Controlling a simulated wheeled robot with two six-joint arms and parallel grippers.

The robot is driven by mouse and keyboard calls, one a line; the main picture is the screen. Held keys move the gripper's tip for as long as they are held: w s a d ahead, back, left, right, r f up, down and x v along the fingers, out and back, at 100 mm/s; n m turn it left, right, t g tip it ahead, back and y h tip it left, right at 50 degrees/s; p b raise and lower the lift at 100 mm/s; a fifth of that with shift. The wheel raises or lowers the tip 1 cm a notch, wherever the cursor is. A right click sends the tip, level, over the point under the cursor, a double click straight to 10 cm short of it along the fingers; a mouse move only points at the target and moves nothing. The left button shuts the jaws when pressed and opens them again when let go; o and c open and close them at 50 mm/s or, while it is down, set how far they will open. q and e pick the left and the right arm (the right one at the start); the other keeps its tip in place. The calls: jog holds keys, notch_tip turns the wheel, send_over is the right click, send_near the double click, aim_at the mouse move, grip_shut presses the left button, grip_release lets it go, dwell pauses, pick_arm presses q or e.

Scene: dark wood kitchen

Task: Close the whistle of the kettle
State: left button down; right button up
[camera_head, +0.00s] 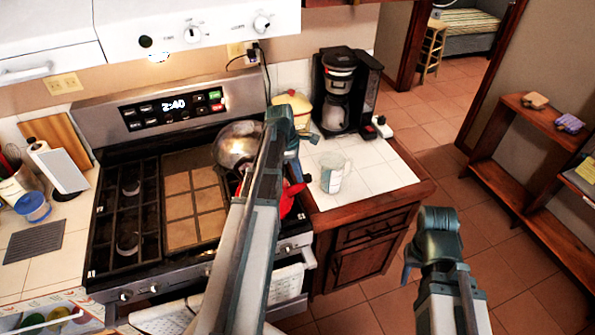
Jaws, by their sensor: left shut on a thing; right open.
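The red kettle (287,202) is on the right side of the stove, mostly hidden behind my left arm. A red part of it sticks out to the right of the arm. My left gripper (296,176) points down at the kettle from above and is shut on part of it. The gripped part and the whistle cannot be made out at this size. My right gripper (409,268) is open and empty over the floor, right of the counter and apart from the kettle.
A shiny metal pan or pot (237,146) sits on the stove (148,262) behind the kettle. A clear cup (332,176) stands on the right counter (376,172), with a coffee maker (340,92) behind it. A wooden shelf (520,190) stands at far right.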

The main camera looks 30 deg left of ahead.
pick_arm(q)
jog(key=shift+w+d+r+g+y, duration=0.1)
jog(key=shift+d+g+y, duration=0.4)
jog(key=shift+y, duration=0.4)
jog(key=shift+w+d+f+g+y, duration=0.15)
jog(key=shift+g+y, duration=0.1)
jog(key=shift+y, duration=0.35)
jog(key=shift+d+f+g+y, duration=0.1)
jog(key=shift+g+y, duration=0.15)
jog(key=shift+y, duration=0.35)
jog(key=y+b, duration=0.1)
jog(key=y, duration=0.1)
jog(key=g+y+b, duration=0.1)
jog(key=shift+w+d+f+b, duration=0.15)
jog(key=shift+d+f+b, duration=0.1)
jog(key=shift+d+b, duration=0.1)
jog(key=shift+d+g+y+b, duration=0.25)
jog(key=shift+g+y+b, duration=0.45)
jog(key=shift+y+b, duration=0.5)
jog(key=c, duration=0.8)
grip_release()
jog(key=shift+a, duration=0.1)
jog(key=shift+c, duration=0.2)
jog(key=shift+w, duration=0.1)
jog(key=shift+r, duration=0.1)
